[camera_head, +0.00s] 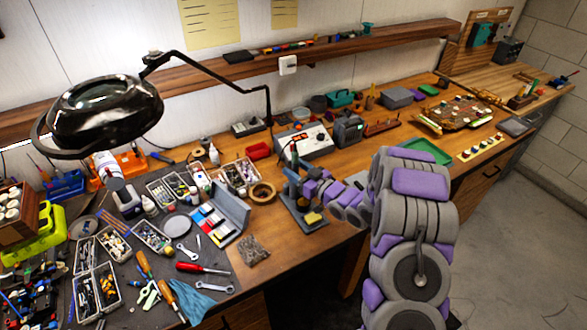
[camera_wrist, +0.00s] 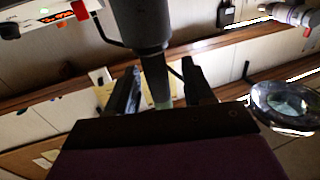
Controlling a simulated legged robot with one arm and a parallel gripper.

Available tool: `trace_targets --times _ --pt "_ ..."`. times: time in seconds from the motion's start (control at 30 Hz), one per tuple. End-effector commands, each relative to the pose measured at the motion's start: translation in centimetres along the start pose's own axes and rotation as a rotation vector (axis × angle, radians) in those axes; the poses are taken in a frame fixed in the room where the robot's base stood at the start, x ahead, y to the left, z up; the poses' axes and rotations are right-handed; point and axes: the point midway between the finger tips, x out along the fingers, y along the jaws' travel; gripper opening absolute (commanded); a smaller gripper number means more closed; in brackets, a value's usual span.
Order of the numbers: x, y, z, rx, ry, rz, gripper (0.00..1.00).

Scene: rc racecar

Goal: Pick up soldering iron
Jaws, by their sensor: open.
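The soldering iron (camera_wrist: 140,22) shows in the wrist view as a thick dark grey handle coming down from the top, with a narrower part below. The narrower part lies between the two spread fingers of my gripper (camera_wrist: 160,84), with gaps visible on both sides. In the head view, my gripper (camera_head: 308,188) is at the soldering stand (camera_head: 305,212) on the bench, in front of the soldering station (camera_head: 303,140). The stand has a yellow sponge (camera_head: 313,218) at its base. My gripper and the stand hide much of the iron there.
A magnifier lamp (camera_head: 105,112) hangs over the crowded left side. The wooden bench in front of the stand is mostly clear. A green tray (camera_head: 428,151) lies to the right.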

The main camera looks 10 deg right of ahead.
Motion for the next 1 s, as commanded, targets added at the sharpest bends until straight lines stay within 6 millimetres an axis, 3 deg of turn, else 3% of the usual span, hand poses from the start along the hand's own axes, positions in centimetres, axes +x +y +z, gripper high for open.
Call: trace_targets --times 0.13,0.4,0.9,1.0 --pt "1.13 -0.05 -0.04 0.001 0.002 0.000 0.52" --pt "1.30 -0.06 -0.06 0.001 0.001 0.000 0.52" --pt "1.29 -0.05 -0.03 0.001 0.000 0.000 0.04" --pt "1.29 -0.04 -0.03 0.000 0.000 0.000 0.02"
